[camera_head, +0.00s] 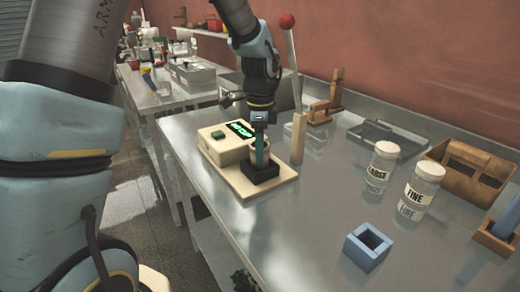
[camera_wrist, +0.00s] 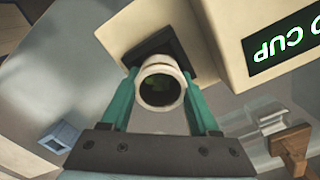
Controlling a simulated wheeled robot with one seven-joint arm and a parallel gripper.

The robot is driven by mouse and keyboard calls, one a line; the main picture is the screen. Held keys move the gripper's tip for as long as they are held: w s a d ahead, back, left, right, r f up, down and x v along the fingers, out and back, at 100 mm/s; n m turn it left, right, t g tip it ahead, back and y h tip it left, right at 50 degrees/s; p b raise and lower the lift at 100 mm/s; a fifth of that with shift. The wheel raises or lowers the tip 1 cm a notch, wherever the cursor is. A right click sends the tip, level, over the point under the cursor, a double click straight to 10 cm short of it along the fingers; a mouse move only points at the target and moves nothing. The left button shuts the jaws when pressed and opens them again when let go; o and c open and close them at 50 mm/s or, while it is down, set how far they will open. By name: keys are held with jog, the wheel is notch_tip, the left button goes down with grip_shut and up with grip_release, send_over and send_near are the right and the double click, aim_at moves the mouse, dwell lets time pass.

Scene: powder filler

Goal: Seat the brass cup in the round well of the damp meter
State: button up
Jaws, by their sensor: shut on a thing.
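The damp meter (camera_head: 222,150) is a cream box on a cream base plate, with a lit green display (camera_head: 242,128) and a green button. A black block (camera_head: 262,173) stands on the plate at its front; in the wrist view the block (camera_wrist: 152,45) is at top centre. My gripper (camera_head: 261,160) is over this block, teal fingers pointing down. It is shut on the pale, brass-toned cup (camera_wrist: 160,90), one finger on each side. The cup's open mouth faces the wrist camera, and its inside is dark. The cup's bottom and the well are hidden, so I cannot tell whether the cup is seated.
A lever with a red knob (camera_head: 287,21) rises close behind my gripper on a pale post. Jars labelled coarse (camera_head: 381,166) and fine (camera_head: 420,190), a blue square holder (camera_head: 367,247) and a wooden rack (camera_head: 470,172) stand to the right. The middle of the metal bench is clear.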

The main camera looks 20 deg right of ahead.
jog(key=o, duration=1.4)
notch_tip(320, 180, up, 12)
jog(key=b, duration=0.2)
jog(key=s+a+f+n, duration=0.1)
jog(key=a+f+n, duration=0.3)
jog(key=a+n, duration=0.3)
jog(key=s+a+f+n+t, duration=0.1)
jog(key=a+f+n, duration=0.3)
jog(key=a, duration=0.9)
jog(key=s+a+f+n, duration=0.2)
jog(key=a+f+n, duration=0.2)
jog(key=a+n, duration=0.6)
jog(key=shift+a+n+t, duration=0.15)
jog(key=shift+n+t, duration=0.15)
jog(key=shift+n, duration=0.2)
